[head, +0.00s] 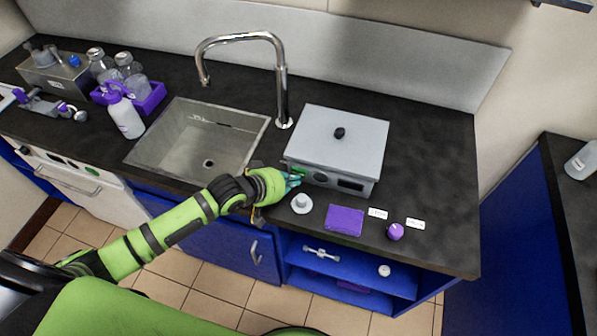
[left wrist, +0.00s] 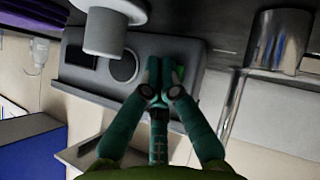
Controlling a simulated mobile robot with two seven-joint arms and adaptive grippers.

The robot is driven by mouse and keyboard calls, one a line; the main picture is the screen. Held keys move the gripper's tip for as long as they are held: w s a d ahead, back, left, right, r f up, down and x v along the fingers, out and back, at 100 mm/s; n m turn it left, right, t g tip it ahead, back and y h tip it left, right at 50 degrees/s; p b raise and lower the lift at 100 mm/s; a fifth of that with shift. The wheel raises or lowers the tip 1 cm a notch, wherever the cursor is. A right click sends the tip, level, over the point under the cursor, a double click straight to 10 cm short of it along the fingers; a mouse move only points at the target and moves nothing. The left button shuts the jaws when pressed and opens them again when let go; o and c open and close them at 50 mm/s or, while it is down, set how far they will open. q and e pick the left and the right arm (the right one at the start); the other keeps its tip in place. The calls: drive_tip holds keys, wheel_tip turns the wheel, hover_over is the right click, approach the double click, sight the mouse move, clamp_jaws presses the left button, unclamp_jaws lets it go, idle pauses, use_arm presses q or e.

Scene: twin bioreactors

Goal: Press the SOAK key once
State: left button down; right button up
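A grey box-shaped device (head: 337,140) with a black lid knob stands on the counter right of the sink. Its front panel has a green key (head: 299,171), a round dial (head: 320,178) and a dark display (head: 350,186). No SOAK lettering is legible. My left gripper (head: 292,181) is at the left end of this panel. In the left wrist view its teal fingers (left wrist: 162,65) are together and empty, with the tips over the panel next to the green key (left wrist: 178,76). The fingers partly cover the key; I cannot tell whether they touch it. My right gripper is not in view.
A small white item (head: 301,203) stands just in front of the device, near my gripper. A purple mat (head: 344,220) and a purple knob-like item (head: 395,231) lie to the right. The sink (head: 190,140) and tall faucet (head: 281,85) are on the left.

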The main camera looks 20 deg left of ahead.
use_arm(q)
drive_tip(key=shift+w, duration=0.35)
idle(0.6)
idle(0.3)
drive_tip(key=shift+s+p, duration=0.7)
drive_tip(key=shift+s, duration=0.1)
drive_tip(key=shift+s+p, duration=0.3)
drive_tip(key=shift+p, duration=0.1)
drive_tip(key=s+p, duration=0.2)
drive_tip(key=shift+s+r, duration=0.15)
drive_tip(key=shift+s, duration=0.2)
drive_tip(key=shift+s+a+p, duration=0.1)
drive_tip(key=shift+s+p, duration=0.35)
drive_tip(key=shift+s, duration=0.4)
